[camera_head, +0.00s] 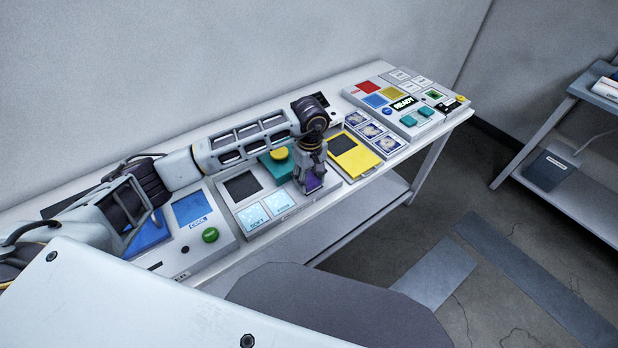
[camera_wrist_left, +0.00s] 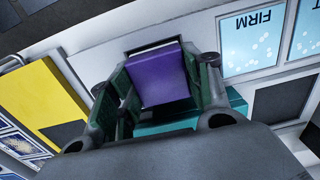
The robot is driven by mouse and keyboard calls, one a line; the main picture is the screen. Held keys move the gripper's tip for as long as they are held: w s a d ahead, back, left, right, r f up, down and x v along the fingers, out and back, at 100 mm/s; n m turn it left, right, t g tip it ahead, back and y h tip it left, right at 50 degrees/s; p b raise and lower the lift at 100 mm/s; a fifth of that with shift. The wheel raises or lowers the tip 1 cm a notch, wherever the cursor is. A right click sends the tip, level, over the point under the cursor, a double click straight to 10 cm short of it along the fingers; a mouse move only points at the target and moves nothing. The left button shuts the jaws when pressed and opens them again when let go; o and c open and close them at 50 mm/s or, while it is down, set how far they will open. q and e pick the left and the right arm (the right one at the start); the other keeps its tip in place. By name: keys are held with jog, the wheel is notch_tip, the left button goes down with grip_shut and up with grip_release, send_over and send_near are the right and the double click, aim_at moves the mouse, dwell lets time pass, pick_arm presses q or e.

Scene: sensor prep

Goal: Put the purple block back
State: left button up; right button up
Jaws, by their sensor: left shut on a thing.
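The purple block (camera_head: 314,183) is between the fingers of my left gripper (camera_head: 311,178), over the front right part of a white panel (camera_head: 300,208). In the left wrist view the purple block (camera_wrist_left: 158,75) fills the space between the two fingers of my left gripper (camera_wrist_left: 160,85), which is shut on it. A thin dark edge shows on the white surface around the block's far side. I cannot tell whether the block sits in a recess or just above it. My right gripper is in neither view.
Light-blue SOFT (camera_head: 252,217) and FIRM (camera_head: 278,202) tiles lie left of the gripper. A teal unit with a yellow button (camera_head: 279,153) is behind it. A yellow panel (camera_head: 355,157) lies to the right, then the READY console (camera_head: 405,103). The table's front edge is close.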

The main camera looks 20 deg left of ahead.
pick_arm(q)
jog(key=shift+f, duration=0.15)
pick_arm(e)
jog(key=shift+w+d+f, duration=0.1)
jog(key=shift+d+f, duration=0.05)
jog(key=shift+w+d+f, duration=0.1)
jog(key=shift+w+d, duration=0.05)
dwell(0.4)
pick_arm(q)
jog(key=o, duration=1.4)
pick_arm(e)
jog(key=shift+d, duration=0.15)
